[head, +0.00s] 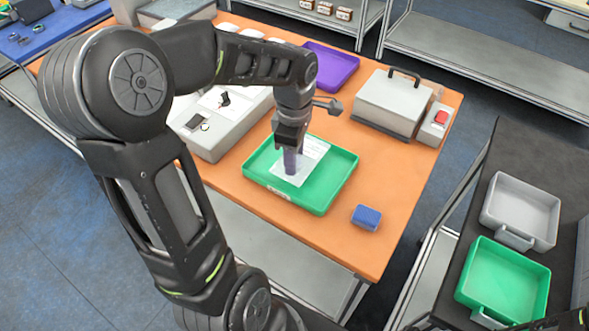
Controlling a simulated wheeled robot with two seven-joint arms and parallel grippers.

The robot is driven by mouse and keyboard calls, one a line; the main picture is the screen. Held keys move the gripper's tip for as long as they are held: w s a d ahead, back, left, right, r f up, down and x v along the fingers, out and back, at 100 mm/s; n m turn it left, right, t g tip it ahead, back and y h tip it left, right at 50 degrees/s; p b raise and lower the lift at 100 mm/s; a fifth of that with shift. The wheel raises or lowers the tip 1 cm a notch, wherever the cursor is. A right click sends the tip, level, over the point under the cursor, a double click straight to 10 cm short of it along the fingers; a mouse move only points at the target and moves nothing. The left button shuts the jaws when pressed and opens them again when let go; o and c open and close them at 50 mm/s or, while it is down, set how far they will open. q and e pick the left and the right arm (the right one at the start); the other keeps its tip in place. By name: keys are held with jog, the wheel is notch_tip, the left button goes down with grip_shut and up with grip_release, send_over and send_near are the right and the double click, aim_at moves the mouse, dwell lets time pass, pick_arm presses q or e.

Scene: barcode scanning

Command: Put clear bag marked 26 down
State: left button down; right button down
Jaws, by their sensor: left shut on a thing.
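My left gripper (290,160) reaches down over the green tray (332,188) on the orange table. It is shut on the clear bag (311,156), which looks whitish and see-through, with a dark purple item inside. The bag is over or in the tray; I cannot tell whether it touches the tray floor. The number on the bag is too small to read. My right gripper does not show clearly.
On the orange table (408,210) are a blue box (366,217), a grey handled machine (393,100), a unit with a red button (440,117) and a purple tray (331,66). Grey (528,209) and green (510,283) bins stand on the dark right-hand surface.

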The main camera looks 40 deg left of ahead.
pick_arm(q)
jog(key=shift+f+b, duration=1.25)
jog(key=shift+f, duration=0.55)
jog(key=shift+f, duration=0.15)
jog(key=c, duration=0.8)
grip_release()
jog(key=shift+r+p, duration=0.35)
jog(key=shift+r, duration=0.2)
notch_tip(320, 180, up, 10)
jog(key=p, duration=0.6)
jog(key=shift+r, duration=0.6)
